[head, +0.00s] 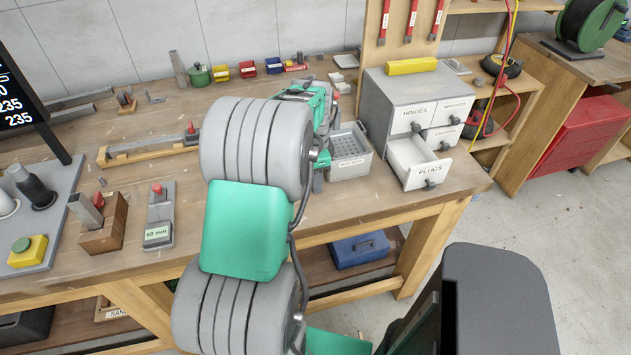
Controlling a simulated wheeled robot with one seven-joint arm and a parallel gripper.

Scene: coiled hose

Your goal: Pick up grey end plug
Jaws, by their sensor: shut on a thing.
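The open drawer labelled PLUGS (408,160) juts from the grey cabinet, and its visible inside looks empty. I can make out no grey end plug. My gripper (320,108) shows only in part behind my large grey and green arm links, over the bench left of the cabinet. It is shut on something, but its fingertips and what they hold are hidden. It is apart from the drawer, near a grey bin with a perforated top (350,147).
The grey cabinet (376,98) stands right of my gripper with its other drawers shut. A wooden rail fixture (140,154), a 60 mm block (159,219) and a wooden block (103,232) stand at left. Small coloured bins (247,68) line the back. Bare bench lies front-left of the cabinet.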

